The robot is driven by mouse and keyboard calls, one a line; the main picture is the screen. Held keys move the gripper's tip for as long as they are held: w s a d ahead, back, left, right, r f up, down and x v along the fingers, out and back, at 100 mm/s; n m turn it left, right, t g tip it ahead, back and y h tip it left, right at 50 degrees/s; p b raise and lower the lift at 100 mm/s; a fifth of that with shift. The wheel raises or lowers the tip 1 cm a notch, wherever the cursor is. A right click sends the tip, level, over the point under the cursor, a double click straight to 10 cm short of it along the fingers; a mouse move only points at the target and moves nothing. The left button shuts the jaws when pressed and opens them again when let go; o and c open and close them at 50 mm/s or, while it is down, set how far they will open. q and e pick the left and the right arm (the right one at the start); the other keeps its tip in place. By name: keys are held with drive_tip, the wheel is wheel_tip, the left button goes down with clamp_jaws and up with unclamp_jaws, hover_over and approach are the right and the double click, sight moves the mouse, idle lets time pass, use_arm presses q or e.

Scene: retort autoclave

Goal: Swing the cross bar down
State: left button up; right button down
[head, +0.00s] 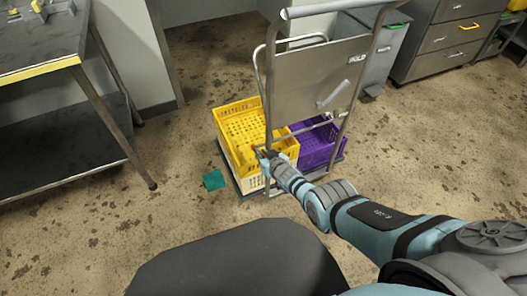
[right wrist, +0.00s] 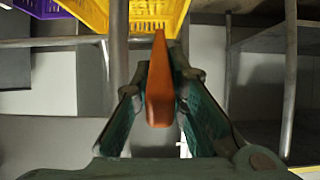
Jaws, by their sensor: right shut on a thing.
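My right gripper (head: 262,154) is at the near side of the trolley, beside the yellow crate (head: 230,120). In the right wrist view, its two fingers (right wrist: 158,110) are closed about an orange tapered piece (right wrist: 158,85), which looks like a handle. Whether this piece belongs to the cross bar is hidden. A thin grey bar (head: 312,127) crosses the trolley frame below its grey panel (head: 322,75); I cannot tell for sure that it is the cross bar. My left gripper is not in view.
The trolley carries the yellow crate over a pale one, and a purple crate (head: 318,148) to the right. A workbench (head: 75,100) stands at the left, grey drawer cabinets (head: 445,40) at the back right. A green sheet (head: 214,180) lies on the otherwise open floor.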

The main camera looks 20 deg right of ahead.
drive_tip(key=shift+w+a+r+g, duration=0.1)
drive_tip(key=shift+w+r+g, duration=0.2)
drive_tip(key=shift+r+g, duration=0.15)
